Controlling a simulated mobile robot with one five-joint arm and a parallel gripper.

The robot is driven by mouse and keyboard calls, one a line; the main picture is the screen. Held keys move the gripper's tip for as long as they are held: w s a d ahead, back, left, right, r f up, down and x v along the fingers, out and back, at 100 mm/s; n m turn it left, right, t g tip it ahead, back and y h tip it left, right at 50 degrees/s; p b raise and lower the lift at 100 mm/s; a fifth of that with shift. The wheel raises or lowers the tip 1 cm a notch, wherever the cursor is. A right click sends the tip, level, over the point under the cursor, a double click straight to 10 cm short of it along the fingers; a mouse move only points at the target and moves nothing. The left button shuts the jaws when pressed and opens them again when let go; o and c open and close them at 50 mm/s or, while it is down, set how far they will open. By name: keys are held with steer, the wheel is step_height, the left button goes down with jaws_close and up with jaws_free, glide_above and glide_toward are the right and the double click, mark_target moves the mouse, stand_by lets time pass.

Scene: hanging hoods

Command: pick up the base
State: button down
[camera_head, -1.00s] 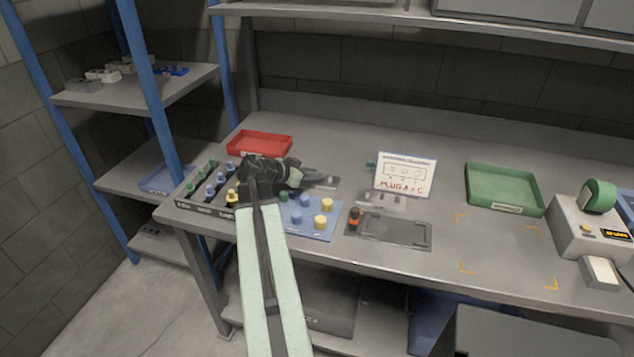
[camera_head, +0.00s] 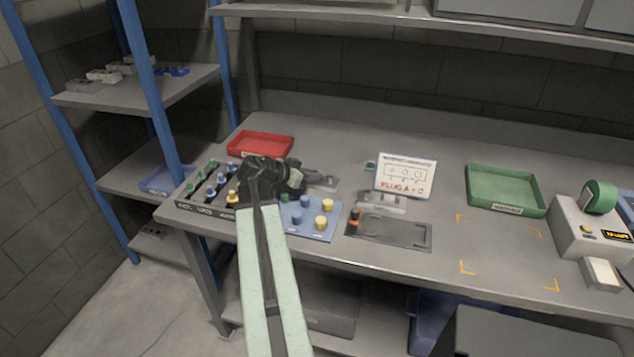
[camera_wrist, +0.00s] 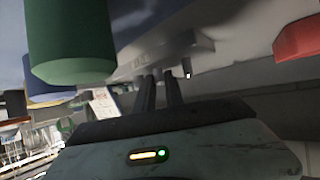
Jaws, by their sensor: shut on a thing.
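The base appears to be the light grey block (camera_wrist: 165,48) ahead of my fingers in the wrist view. It has faint lettering on its near side. In the head view a grey piece of it (camera_head: 328,182) shows past the fingertips, left of the white sign. My gripper (camera_head: 312,179) reaches right from the black wrist, low over the table. In the wrist view its two dark fingers (camera_wrist: 160,92) are close together and meet the base's near side. The gripper is shut on the base. The wrist hides part of it in the head view. I cannot tell whether it touches the table.
A blue mat (camera_head: 318,233) with green, blue and yellow pegs lies in front of my gripper. A green peg (camera_wrist: 70,42) looms close in the wrist view. A red tray (camera_head: 260,144) is behind. A grey fixture (camera_head: 382,203) and white sign (camera_head: 405,174) stand right.

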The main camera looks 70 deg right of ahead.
steer(key=shift+r, duration=0.1)
stand_by(0.6)
step_height(320, 180, up, 10)
steer(key=p, duration=1)
